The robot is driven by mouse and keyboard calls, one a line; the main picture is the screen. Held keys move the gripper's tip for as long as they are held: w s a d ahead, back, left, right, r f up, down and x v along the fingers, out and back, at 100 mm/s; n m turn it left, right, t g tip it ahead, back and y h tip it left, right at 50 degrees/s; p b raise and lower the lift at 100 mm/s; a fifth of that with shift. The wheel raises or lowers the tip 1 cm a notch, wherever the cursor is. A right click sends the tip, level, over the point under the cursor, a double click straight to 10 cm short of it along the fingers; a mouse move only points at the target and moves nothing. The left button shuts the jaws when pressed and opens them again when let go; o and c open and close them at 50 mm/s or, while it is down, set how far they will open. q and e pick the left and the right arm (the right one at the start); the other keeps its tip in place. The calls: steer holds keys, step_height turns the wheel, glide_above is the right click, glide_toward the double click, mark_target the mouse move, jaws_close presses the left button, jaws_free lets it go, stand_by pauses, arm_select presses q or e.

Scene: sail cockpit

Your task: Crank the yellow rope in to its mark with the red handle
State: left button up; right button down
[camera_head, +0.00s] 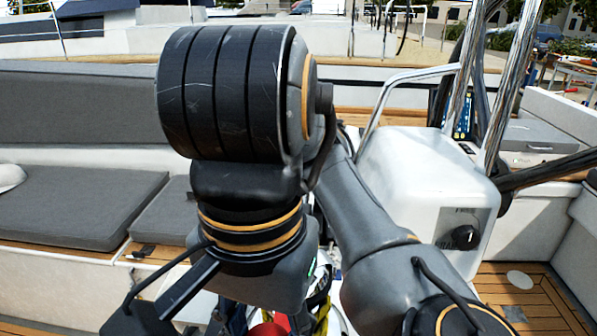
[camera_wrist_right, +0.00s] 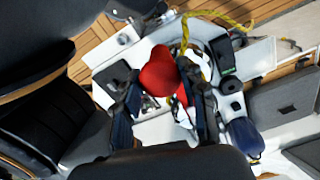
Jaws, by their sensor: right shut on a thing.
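The red handle (camera_wrist_right: 160,72) is between the fingers of my right gripper (camera_wrist_right: 163,92) in the right wrist view, and the gripper is shut on it. A little red of the handle also shows at the bottom of the head view (camera_head: 281,321). The yellow rope (camera_wrist_right: 222,17) runs across the top of the wrist view to a rounded pale fitting behind the handle. Some yellow rope (camera_head: 322,316) shows low in the head view. My own arm hides most of the work area there. I cannot make out the rope's mark. My left gripper is not in view.
A white console (camera_head: 415,170) with a black knob stands right of my arm, with chrome rails above. Grey cushioned benches (camera_head: 75,205) line the left. In the wrist view, a black-and-green item (camera_wrist_right: 222,50) and a dark blue item (camera_wrist_right: 243,137) lie right of the gripper.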

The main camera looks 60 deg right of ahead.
steer(key=shift+w+a+m, duration=0.3)
steer(key=shift+w+m, duration=0.1)
steer(key=shift+w, duration=0.25)
steer(key=shift+w+a+m, duration=0.3)
steer(key=shift+w+m, duration=0.1)
steer(key=shift+w, duration=0.2)
steer(key=shift+w, duration=0.1)
steer(key=w+m, duration=0.1)
steer(key=w, duration=0.1)
steer(key=w+a+m, duration=0.1)
steer(key=w, duration=0.1)
steer(key=shift+w+a+m, duration=0.15)
steer(key=shift+w+m, duration=1.25)
steer(key=shift+w, duration=0.75)
steer(key=shift+w, duration=0.1)
